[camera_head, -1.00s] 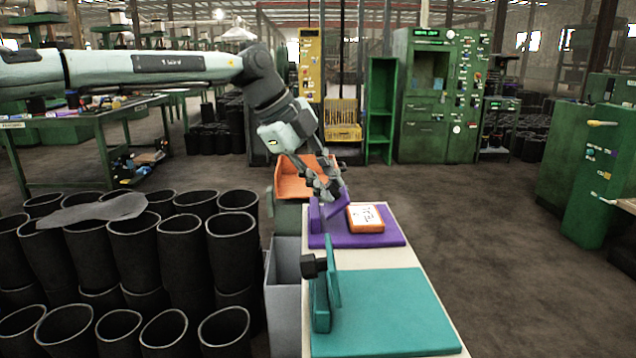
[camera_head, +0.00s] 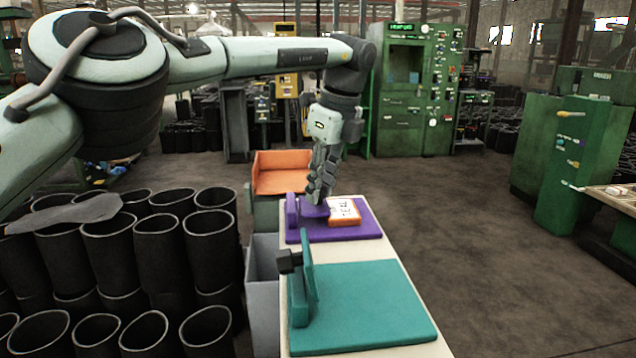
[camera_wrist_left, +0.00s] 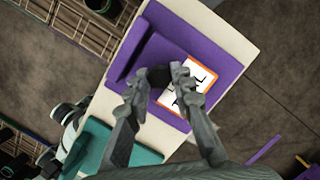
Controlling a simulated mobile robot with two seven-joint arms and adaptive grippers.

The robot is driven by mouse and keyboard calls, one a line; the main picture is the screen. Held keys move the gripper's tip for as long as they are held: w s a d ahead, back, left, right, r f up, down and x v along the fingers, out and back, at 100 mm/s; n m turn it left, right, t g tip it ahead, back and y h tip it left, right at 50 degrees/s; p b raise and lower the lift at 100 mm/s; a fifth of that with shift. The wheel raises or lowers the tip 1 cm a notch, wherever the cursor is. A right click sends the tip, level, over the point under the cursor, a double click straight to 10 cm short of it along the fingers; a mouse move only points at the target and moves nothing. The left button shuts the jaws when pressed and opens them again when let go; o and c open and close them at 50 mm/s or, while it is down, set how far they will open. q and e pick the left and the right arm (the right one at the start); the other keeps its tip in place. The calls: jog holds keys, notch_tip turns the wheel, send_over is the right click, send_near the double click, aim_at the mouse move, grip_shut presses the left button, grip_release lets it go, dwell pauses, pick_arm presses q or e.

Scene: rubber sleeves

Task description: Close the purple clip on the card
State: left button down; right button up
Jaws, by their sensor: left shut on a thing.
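The purple clip (camera_head: 291,213) stands on a purple base plate (camera_head: 355,232) at the far end of the narrow table. Its flap (camera_head: 314,211) is swung down low, beside or over the left edge of the card; I cannot tell if it touches. The card (camera_head: 344,211) is white with an orange border and dark lettering, lying on the plate; it also shows in the left wrist view (camera_wrist_left: 190,90). My left gripper (camera_head: 318,198) points down over the flap. In the left wrist view its fingers (camera_wrist_left: 165,78) are shut on the clip's dark knob (camera_wrist_left: 157,75), mostly hidden between them.
A teal clip (camera_head: 307,279) with a black knob stands upright on a teal plate (camera_head: 372,310) nearer on the same table (camera_head: 268,332). A grey bin (camera_head: 263,272) and several black rubber sleeves (camera_head: 158,245) stand to the left. An orange tray (camera_head: 283,174) is behind.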

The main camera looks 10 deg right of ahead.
pick_arm(q)
jog(key=shift+f, duration=0.15)
dwell(0.3)
jog(key=c, duration=1.3)
grip_release()
jog(key=v, duration=0.7)
jog(key=shift+r, duration=0.3)
jog(key=shift+s+d+f, duration=0.1)
jog(key=shift+d, duration=0.05)
